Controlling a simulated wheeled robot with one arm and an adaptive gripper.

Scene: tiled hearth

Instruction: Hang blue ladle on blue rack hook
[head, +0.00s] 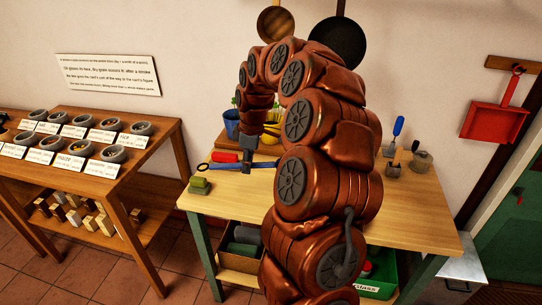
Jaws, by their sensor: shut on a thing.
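My gripper (246,164) is low over the left part of the wooden table, with its dark fingers pointing down. It is shut on a thin blue tool, which I take to be the blue ladle (225,167). I cannot make out a blue rack hook; my arm covers much of the middle of the view.
On the table (420,215) are a green block (200,185), a red object (225,156), a blue pot (232,124), yellow bowls (267,139) and pots with tools (421,161). Pans (342,41) hang above. A red dustpan (494,120) hangs right. A shelf of bowls (170,150) stands left.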

